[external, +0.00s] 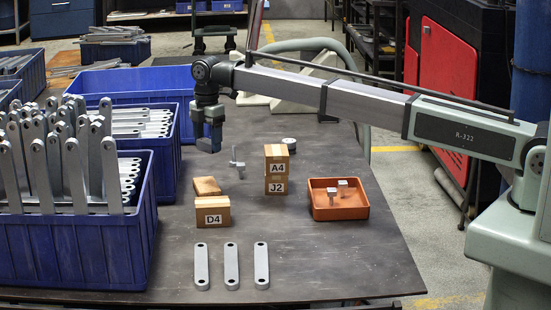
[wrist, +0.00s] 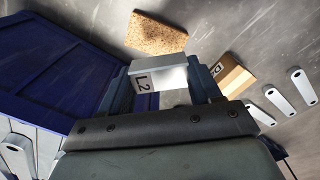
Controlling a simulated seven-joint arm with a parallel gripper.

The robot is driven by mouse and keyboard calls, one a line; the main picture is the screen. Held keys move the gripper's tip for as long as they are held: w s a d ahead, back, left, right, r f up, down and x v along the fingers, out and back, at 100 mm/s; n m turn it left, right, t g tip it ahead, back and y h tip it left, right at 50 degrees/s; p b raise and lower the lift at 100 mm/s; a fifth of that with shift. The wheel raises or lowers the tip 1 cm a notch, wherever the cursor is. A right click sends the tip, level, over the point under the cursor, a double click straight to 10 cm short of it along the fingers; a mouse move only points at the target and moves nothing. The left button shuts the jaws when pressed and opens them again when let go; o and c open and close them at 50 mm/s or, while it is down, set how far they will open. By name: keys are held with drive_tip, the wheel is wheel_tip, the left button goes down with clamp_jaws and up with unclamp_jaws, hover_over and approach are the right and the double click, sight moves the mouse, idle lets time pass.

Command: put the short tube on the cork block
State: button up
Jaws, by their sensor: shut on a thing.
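My gripper (external: 209,145) hangs at the left of the table, above and behind the cork block, clear of the tabletop. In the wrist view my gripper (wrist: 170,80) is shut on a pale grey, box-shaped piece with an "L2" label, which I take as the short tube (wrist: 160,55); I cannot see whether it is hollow. In the external view the fingers mostly hide it. The cork block (external: 207,186) lies flat behind the D4 box, with nothing on it. It shows speckled brown in the wrist view (wrist: 156,33), apart from the held piece.
A D4 box (external: 212,212) stands just in front of the cork. Blue bins (external: 85,245) of metal brackets fill the left. Stacked A4 and J2 boxes (external: 276,170), an orange tray (external: 340,207) and a metal fitting (external: 237,167) stand to the right. Flat brackets (external: 231,266) lie in front.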

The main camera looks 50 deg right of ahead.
sight(207, 184)
drive_tip(key=shift+w+a, duration=0.15)
drive_tip(key=shift+w, duration=0.35)
drive_tip(key=shift+f, duration=4.95)
drive_tip(key=shift+f, duration=0.1)
drive_tip(key=o, duration=1.1)
wheel_tip(207, 184, up, 12)
drive_tip(key=shift+r, duration=0.1)
